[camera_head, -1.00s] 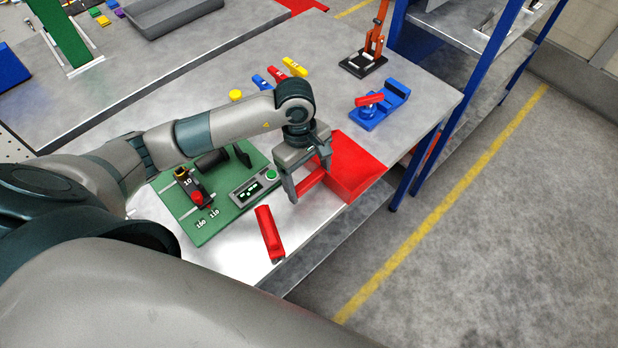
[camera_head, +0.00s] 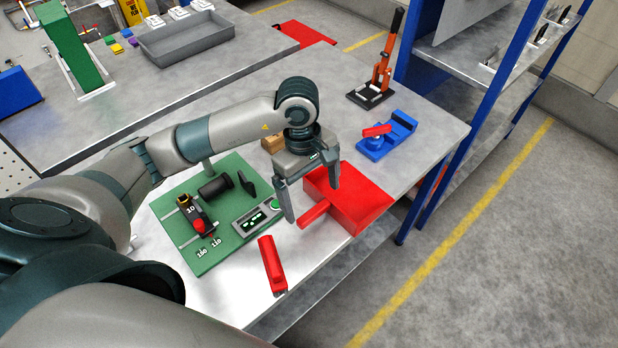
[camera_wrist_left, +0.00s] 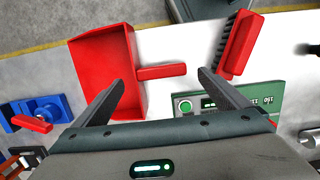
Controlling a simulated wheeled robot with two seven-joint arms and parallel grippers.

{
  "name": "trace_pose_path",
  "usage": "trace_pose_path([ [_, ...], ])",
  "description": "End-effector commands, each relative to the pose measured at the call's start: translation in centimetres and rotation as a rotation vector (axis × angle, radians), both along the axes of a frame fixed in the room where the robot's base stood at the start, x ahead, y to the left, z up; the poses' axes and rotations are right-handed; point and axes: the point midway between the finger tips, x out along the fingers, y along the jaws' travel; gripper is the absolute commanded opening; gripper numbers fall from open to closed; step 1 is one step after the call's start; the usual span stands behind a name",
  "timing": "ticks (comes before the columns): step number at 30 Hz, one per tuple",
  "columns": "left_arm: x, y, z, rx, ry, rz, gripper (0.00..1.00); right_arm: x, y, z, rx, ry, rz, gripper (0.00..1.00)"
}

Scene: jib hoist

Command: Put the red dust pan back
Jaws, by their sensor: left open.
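The red dust pan (camera_head: 352,199) lies on the near metal table by its right edge, with its handle (camera_head: 314,214) pointing left toward the green board. My left gripper (camera_head: 312,203) is open above the handle, one finger on each side of it in the picture. In the left wrist view, the handle (camera_wrist_left: 162,71) shows between and just beyond the fingertips (camera_wrist_left: 162,79), apart from both. The pan's tray (camera_wrist_left: 103,68) is left of it there. My right gripper is not in view.
A red brush (camera_head: 271,265) lies near the table's front edge. A green board (camera_head: 205,215) with a black display box is left of the pan. A blue vise (camera_head: 388,137) and an orange lever press (camera_head: 378,80) stand behind. A blue-post shelf (camera_head: 475,90) is at right.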

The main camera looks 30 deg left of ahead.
Motion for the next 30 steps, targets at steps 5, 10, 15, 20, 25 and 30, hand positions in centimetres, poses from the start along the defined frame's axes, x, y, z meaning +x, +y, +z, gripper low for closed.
trace_pose_path([
  [5,0.3,0.4,2.8,0.000,-0.005,0.000,0.96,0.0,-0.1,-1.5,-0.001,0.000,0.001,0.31],
  [10,0.3,0.7,4.9,0.000,-0.004,0.000,0.96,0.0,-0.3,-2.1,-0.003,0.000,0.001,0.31],
  [15,0.3,0.9,6.0,0.001,0.000,0.000,0.96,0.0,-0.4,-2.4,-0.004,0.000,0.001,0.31],
  [20,0.3,0.9,6.3,0.000,0.001,0.000,0.96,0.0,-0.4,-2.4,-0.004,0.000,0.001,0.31],
  [25,0.3,0.9,6.3,0.000,0.001,0.000,0.96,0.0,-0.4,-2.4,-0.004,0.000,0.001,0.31],
  [30,0.3,0.9,6.3,0.000,0.001,0.000,0.96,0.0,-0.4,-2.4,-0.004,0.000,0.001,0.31],
])
